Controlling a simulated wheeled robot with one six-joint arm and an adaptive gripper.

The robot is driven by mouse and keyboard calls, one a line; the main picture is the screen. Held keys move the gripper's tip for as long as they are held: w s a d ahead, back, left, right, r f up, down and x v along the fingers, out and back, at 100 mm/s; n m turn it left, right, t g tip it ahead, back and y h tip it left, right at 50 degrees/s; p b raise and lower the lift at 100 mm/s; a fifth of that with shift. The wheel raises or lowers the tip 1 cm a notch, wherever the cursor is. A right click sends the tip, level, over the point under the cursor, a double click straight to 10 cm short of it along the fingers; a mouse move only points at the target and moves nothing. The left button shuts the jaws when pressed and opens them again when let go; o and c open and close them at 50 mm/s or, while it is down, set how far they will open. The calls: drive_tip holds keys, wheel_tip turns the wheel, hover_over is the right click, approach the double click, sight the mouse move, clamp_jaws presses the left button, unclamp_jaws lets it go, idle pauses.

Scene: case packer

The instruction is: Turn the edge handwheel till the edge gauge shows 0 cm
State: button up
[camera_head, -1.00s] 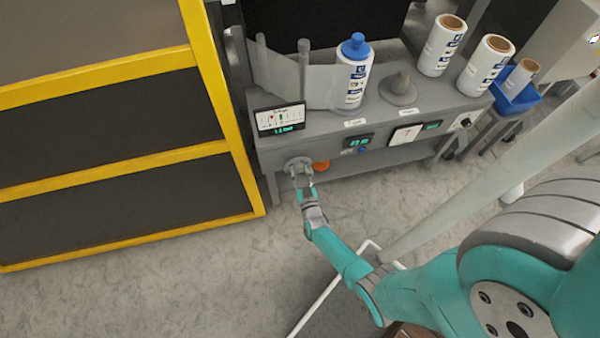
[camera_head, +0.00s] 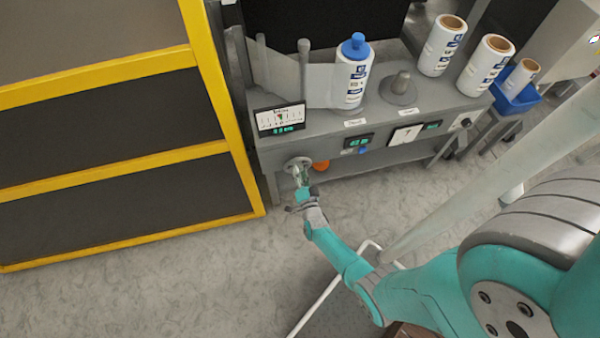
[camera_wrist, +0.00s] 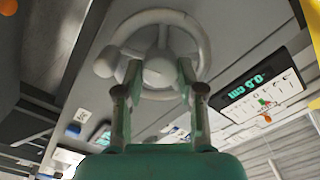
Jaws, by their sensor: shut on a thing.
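The edge handwheel (camera_head: 297,164) is a pale grey spoked wheel on the front of the grey machine, at the left end. In the wrist view its rim and spokes (camera_wrist: 198,35) fill the top middle. My gripper (camera_head: 302,176) is shut on the wheel, its two fingers (camera_wrist: 160,78) at the hub and lower rim; exact contact is partly hidden. The edge gauge (camera_head: 280,120) is a dark-framed panel just above the wheel, with a scale and green digits.
A yellow-framed rack (camera_head: 235,150) stands at the left. Floor in front (camera_head: 200,285) is clear.

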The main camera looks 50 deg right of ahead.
drive_tip(key=shift+m, duration=1.7)
drive_tip(key=o, duration=0.9)
drive_tip(key=shift+c, duration=0.2)
drive_tip(key=shift+s, duration=0.1)
drive_tip(key=v, duration=1.1)
drive_tip(key=shift+s+a, duration=0.25)
drive_tip(key=shift+s, duration=0.05)
